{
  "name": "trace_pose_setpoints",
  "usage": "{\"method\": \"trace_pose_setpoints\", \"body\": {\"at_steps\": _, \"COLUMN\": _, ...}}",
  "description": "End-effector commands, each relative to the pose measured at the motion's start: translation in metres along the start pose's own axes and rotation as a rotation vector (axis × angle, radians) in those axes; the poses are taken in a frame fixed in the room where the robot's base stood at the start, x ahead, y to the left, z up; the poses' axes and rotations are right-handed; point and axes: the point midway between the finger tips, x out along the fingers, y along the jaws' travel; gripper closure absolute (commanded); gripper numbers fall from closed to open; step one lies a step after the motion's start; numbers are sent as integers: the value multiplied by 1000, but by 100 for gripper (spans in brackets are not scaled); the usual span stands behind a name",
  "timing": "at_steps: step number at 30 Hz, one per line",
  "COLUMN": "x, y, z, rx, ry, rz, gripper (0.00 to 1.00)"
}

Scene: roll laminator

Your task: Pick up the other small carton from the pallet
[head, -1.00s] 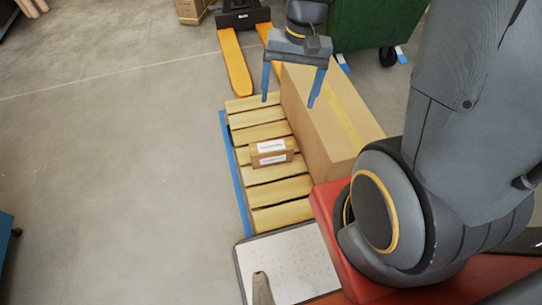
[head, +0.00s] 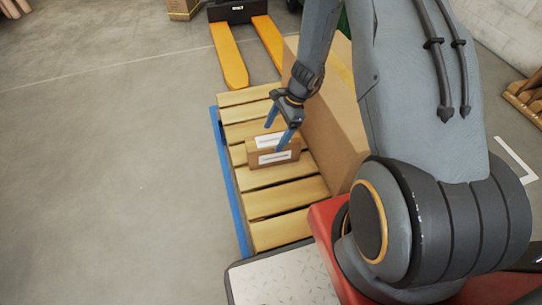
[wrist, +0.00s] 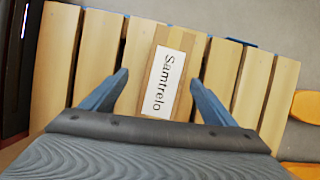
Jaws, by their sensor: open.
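The small carton (head: 273,151) is a brown box with white labels, lying on the wooden pallet (head: 278,232). In the wrist view the carton (wrist: 183,102) shows its top label, which reads "Samtrelo". My gripper (head: 278,131) has two blue fingers and is open. In the head view it is just above the carton, with the fingers pointing down at it. In the wrist view my gripper (wrist: 160,92) has one finger on each side of the carton's width, with gaps to both sides. I cannot tell how far the fingertips are above the pallet.
A large tall carton (head: 330,125) stands on the pallet's right side, close to my arm. A pallet jack with yellow forks (head: 230,58) stands beyond the pallet. The floor further left is clear.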

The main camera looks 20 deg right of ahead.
Motion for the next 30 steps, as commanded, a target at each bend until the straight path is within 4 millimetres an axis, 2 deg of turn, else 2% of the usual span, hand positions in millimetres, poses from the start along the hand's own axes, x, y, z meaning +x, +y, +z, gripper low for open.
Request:
{"method": "trace_pose_setpoints", "body": {"at_steps": 1, "x": 18, "y": -4, "z": -9, "rx": 30, "ry": -3, "rz": -3, "gripper": 20}}
{"method": "trace_pose_setpoints", "body": {"at_steps": 3, "x": 29, "y": -6, "z": -15, "rx": 61, "ry": -6, "rz": -7, "gripper": 20}}
{"method": "trace_pose_setpoints", "body": {"at_steps": 9, "x": 40, "y": -4, "z": -28, "rx": 115, "ry": -6, "rz": -13, "gripper": 20}}
{"method": "trace_pose_setpoints", "body": {"at_steps": 15, "x": 60, "y": -4, "z": -28, "rx": 115, "ry": -7, "rz": -12, "gripper": 20}}
{"method": "trace_pose_setpoints", "body": {"at_steps": 20, "x": 70, "y": -5, "z": -27, "rx": 114, "ry": -6, "rz": -13, "gripper": 20}}
{"method": "trace_pose_setpoints", "body": {"at_steps": 30, "x": 112, "y": -8, "z": -26, "rx": 115, "ry": -6, "rz": -12, "gripper": 20}}
